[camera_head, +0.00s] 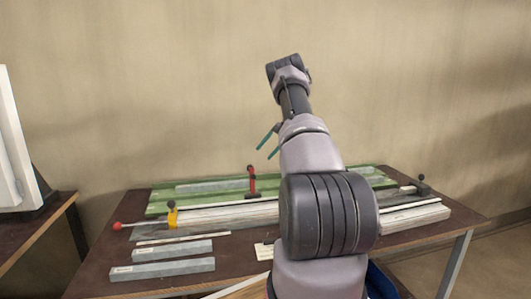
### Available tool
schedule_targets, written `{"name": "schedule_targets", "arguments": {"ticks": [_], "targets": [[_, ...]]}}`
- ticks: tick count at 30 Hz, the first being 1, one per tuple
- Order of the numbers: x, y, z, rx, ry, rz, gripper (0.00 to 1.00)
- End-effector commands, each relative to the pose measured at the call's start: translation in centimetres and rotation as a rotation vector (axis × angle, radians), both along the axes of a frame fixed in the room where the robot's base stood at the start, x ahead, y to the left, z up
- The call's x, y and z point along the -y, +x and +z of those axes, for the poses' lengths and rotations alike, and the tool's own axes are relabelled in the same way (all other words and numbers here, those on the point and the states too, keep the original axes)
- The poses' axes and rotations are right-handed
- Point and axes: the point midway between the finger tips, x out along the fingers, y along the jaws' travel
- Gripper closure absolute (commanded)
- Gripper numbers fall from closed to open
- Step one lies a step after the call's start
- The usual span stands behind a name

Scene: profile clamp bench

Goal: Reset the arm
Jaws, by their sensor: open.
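My arm rises in the middle of the head view, bent upward in front of the wall and above the bench. My gripper (264,153) shows only as two teal fingers sticking out to the left of the arm, apart and with nothing between them. The rest of the gripper is hidden behind the arm. It is in the air above the back of the clamp bench (105,267), clear of the things on it.
The bench holds a green bed (158,196), pale long profiles (215,215), a red clamp (251,182), a yellow clamp (172,214) with a red knob, and a black clamp (423,187). Two grey bars (165,268) lie front left. My arm hides the bench's middle.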

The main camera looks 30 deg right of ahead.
Motion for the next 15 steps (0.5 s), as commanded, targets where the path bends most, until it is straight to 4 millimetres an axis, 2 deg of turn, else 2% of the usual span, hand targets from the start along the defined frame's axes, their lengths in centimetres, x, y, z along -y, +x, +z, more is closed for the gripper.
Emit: {"name": "schedule_targets", "arguments": {"ticks": [7, 10, 13, 15], "targets": [[0.0, 0.0, 0.0, 0.0, 0.0, 0.0, 0.34], [-0.3, 0.0, 0.7, 0.023, -0.008, 0.02, 0.34], [-1.3, -0.3, 3.0, 0.105, -0.038, 0.093, 0.34], [-2.6, -0.8, 5.5, 0.2, -0.073, 0.18, 0.34]]}}
